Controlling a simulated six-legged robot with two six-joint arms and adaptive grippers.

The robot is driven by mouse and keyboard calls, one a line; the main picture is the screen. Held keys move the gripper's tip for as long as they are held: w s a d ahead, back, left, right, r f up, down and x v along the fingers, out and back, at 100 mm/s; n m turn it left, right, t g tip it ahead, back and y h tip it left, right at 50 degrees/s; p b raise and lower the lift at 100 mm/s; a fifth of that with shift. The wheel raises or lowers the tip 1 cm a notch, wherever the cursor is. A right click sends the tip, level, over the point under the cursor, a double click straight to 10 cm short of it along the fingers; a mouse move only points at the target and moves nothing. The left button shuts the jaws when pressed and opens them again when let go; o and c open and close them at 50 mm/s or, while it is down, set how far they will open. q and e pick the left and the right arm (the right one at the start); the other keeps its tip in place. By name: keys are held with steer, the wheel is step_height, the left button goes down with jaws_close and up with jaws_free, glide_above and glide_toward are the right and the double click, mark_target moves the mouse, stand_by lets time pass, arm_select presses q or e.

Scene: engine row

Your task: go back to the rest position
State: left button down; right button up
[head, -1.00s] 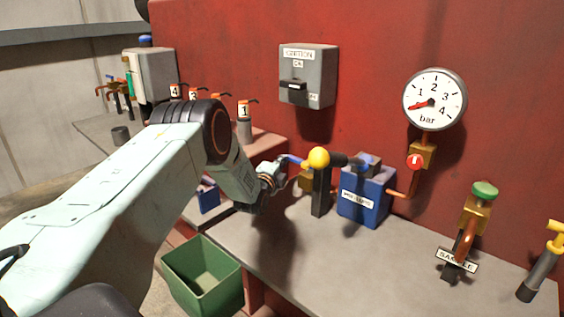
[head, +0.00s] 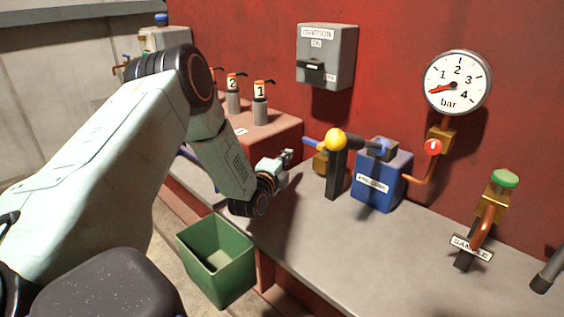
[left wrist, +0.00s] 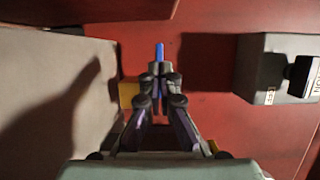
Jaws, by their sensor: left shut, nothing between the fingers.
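My left arm comes in from the left in the head view. Its gripper (head: 286,158) is shut and empty above the grey bench (head: 340,262), just left of a blue lever (head: 312,141) by the yellow-knobbed black post (head: 336,170). A small gap shows between the fingertips and the lever in the head view. In the left wrist view the closed fingers (left wrist: 160,72) point at the red wall, with the blue lever (left wrist: 159,50) in line beyond their tips. My right gripper is not in view.
A blue pump box (head: 382,185), a pressure gauge (head: 457,82) and a green-capped sample tap (head: 492,205) are to the right. The grey ignition box (head: 327,55) is on the wall. Numbered injectors (head: 260,108) stand on a red block. A green bin (head: 217,262) is below the bench edge.

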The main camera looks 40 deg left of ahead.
arm_select(q)
steer(key=shift+v, duration=1.45)
